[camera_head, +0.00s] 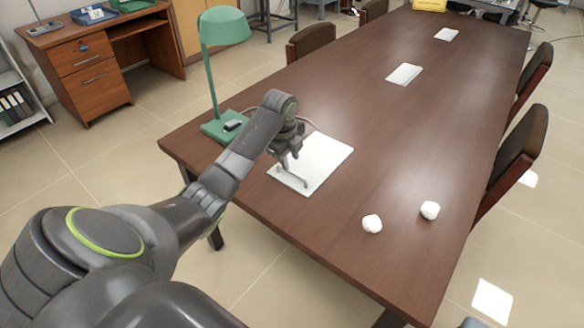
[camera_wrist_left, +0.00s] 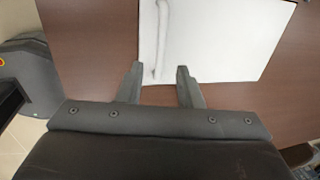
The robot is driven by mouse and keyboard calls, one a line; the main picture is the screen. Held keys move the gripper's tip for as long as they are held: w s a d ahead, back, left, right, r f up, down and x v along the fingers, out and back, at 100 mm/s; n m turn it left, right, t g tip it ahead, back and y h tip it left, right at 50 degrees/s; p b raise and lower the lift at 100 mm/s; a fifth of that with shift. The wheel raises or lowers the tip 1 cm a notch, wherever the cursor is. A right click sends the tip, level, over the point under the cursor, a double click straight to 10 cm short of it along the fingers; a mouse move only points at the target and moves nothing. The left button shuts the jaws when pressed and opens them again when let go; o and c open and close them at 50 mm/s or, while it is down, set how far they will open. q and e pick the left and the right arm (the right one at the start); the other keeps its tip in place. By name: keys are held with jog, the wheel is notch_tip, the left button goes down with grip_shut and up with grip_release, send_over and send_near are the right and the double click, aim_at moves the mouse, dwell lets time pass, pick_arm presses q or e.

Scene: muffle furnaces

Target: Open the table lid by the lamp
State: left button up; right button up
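The table lid is a flat white panel (camera_head: 326,160) lying closed on the brown table, near the green lamp (camera_head: 225,27). It also shows in the left wrist view (camera_wrist_left: 220,45). A pale bar handle (camera_wrist_left: 162,40) runs along one side of the lid. My left gripper (camera_head: 290,160) is over the lid's near left part, close to the handle. In the left wrist view its two fingers (camera_wrist_left: 160,73) are apart, with nothing held between them. The handle end appears just ahead of the gap; contact cannot be told. My right gripper is not in view.
The long table (camera_head: 400,150) carries two white lumps (camera_head: 372,224) (camera_head: 430,210) at the near right and other white panels (camera_head: 404,74) (camera_head: 446,34) farther back. Chairs (camera_head: 522,155) line its sides. The lamp stands close beside my left forearm. The table's middle right is clear.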

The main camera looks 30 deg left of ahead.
aim_at(293, 172)
pick_arm(q)
jog(key=shift+w+f, duration=0.2)
jog(key=shift+f, duration=0.65)
jog(key=shift+w+f, duration=0.15)
jog(key=shift+f, duration=0.7)
jog(key=shift+w+f, duration=0.2)
jog(key=shift+f, duration=0.65)
grip_shut()
